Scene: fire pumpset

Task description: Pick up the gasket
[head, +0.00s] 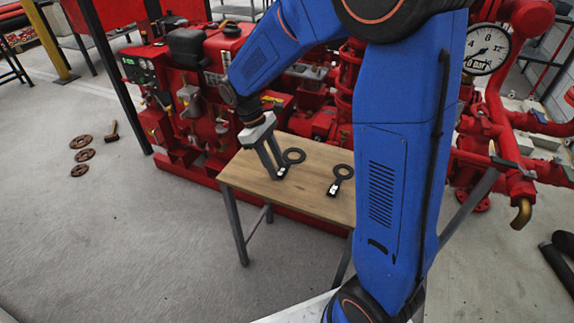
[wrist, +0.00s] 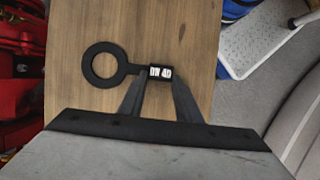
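A black flat ring gasket (head: 303,157) with a labelled tab lies on the wooden table top. In the wrist view the same gasket (wrist: 121,69) has its ring to the left and a white "DN 40" label on its tab. My gripper (head: 277,175) points down at the tab end, and its fingers (wrist: 161,80) stand apart with the tab around their tips. I cannot tell whether either finger touches the gasket. A second black gasket (head: 339,178) of similar shape lies to the right on the table, clear of my gripper.
The wooden table (head: 245,170) stands in front of the red pump set (head: 205,90). A pressure gauge (head: 487,48) and red pipes are at the right. Several rusty rings (head: 84,155) and a hammer (head: 111,132) lie on the floor at left. The floor in front is clear.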

